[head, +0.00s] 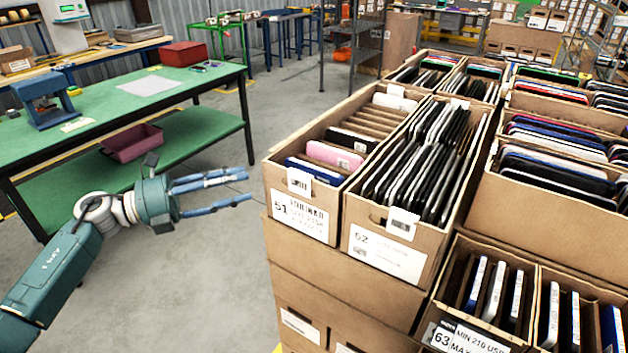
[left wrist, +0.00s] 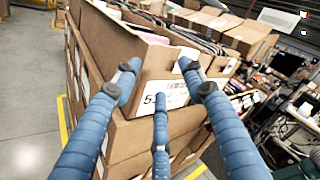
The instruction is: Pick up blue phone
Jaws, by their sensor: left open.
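A blue phone (head: 314,170) stands at the near end of the carton marked 51 (head: 301,219), just in front of a pink phone (head: 334,156) and a black one (head: 352,140). My left gripper (head: 249,186) is open and empty, to the left of this carton and apart from it. In the left wrist view the blue fingers (left wrist: 160,85) spread in front of the carton's labelled front (left wrist: 165,95). My right gripper is not in view.
Carton 62 (head: 385,254), packed with dark phones, stands right beside carton 51. More cartons are stacked behind, right and below. A green table (head: 104,117) stands at the left. Open floor (head: 200,280) lies between table and cartons.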

